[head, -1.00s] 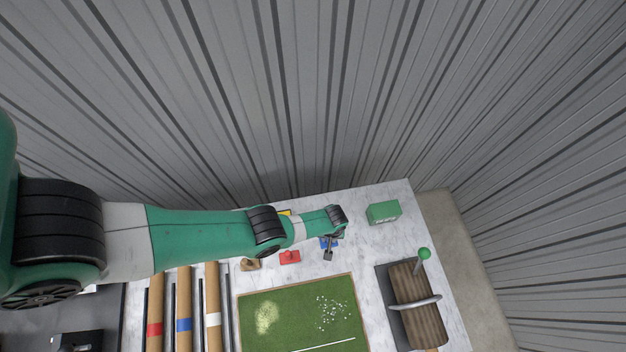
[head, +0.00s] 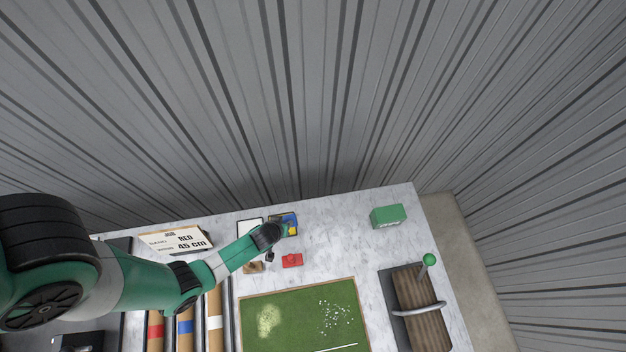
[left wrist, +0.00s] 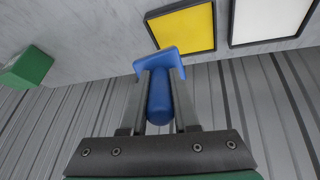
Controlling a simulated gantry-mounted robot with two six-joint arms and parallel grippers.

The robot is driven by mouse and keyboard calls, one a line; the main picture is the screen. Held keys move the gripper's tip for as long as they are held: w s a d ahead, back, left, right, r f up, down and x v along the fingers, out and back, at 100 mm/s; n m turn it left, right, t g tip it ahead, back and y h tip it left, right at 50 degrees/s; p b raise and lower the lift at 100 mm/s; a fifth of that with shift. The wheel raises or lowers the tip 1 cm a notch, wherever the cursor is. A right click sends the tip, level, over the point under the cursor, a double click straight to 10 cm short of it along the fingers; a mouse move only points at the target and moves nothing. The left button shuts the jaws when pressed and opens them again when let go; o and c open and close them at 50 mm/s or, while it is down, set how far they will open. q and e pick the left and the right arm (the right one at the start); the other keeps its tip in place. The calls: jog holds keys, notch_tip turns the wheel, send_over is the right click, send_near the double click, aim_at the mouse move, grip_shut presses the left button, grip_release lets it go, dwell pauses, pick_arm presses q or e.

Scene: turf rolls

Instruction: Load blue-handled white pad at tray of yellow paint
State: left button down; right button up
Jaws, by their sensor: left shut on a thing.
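My left gripper (left wrist: 158,112) is shut on the blue handle (left wrist: 159,92) of the pad, its fingers on either side. The pad's blue head (left wrist: 160,60) is at the far end of the handle; its white face is hidden. The yellow paint tray (left wrist: 187,27), dark-rimmed, lies just beyond the pad in the left wrist view, and the pad overlaps its near edge there. In the head view, the blue pad (head: 285,218) shows over the yellow tray (head: 292,230) beside my left wrist. I cannot tell whether pad and paint touch. My right gripper is not in view.
A white tray (left wrist: 270,18) lies beside the yellow one. A red block (head: 292,260) and a brown block (head: 253,267) are near my wrist. A green box (head: 388,216) stands right. The turf (head: 300,310) lies in front. Marble between trays and green box is clear.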

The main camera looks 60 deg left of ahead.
pick_arm(q)
jog(key=s+a+r+t+y, duration=0.1)
jog(key=s+r, duration=0.1)
jog(key=s, duration=0.1)
notch_tip(320, 180, down, 6)
jog(key=b, duration=0.5)
jog(key=shift+s+a+b, duration=0.1)
jog(key=shift+a+b, duration=0.05)
jog(key=shift+b, duration=0.15)
jog(key=shift+f+b, duration=0.5)
jog(key=shift+b, duration=0.1)
dwell(1.8)
jog(key=shift+r, duration=0.1)
notch_tip(320, 180, up, 7)
jog(key=p, duration=0.6)
